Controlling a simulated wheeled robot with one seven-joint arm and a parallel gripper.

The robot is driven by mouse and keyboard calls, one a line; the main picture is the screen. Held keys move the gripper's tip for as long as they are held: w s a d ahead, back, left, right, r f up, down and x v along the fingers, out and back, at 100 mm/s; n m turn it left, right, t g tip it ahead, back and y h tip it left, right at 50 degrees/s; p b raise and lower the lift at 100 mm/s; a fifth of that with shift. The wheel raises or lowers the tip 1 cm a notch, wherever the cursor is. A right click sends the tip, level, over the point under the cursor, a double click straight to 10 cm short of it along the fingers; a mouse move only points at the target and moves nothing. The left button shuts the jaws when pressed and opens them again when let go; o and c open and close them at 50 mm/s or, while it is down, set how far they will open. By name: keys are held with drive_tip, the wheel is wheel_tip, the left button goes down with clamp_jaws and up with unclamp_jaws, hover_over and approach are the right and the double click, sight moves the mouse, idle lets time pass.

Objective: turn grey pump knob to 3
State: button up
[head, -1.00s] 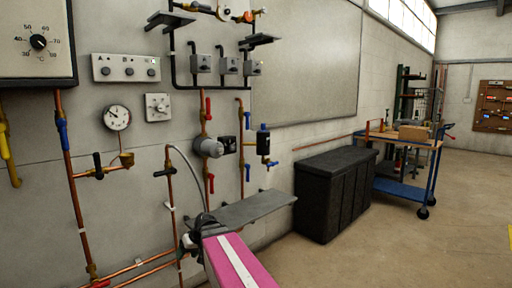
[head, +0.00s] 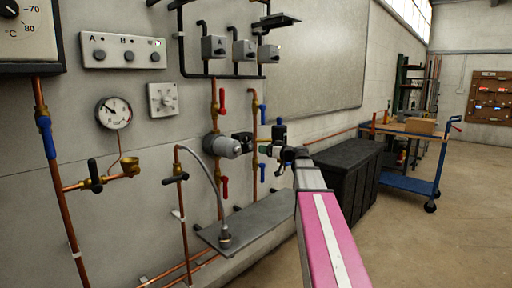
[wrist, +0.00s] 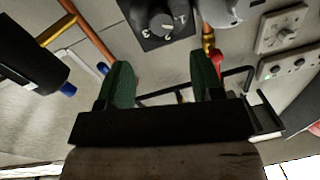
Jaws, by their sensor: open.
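The grey pump (head: 228,146) sits on a copper pipe on the wall, with a black box (head: 243,142) at its right side. In the head view my gripper (head: 278,152) is right of the black box, partly hidden by my arm.
Red levers (head: 224,187) sit above and below the pump. A grey shelf (head: 262,222) lies below. A black cabinet (head: 348,165) and blue trolley (head: 412,184) stand right; the floor there is clear.

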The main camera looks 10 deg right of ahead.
sight(251, 146)
drive_tip(key=x, duration=0.9)
drive_tip(key=shift+a, duration=0.1)
drive_tip(key=c, duration=0.9)
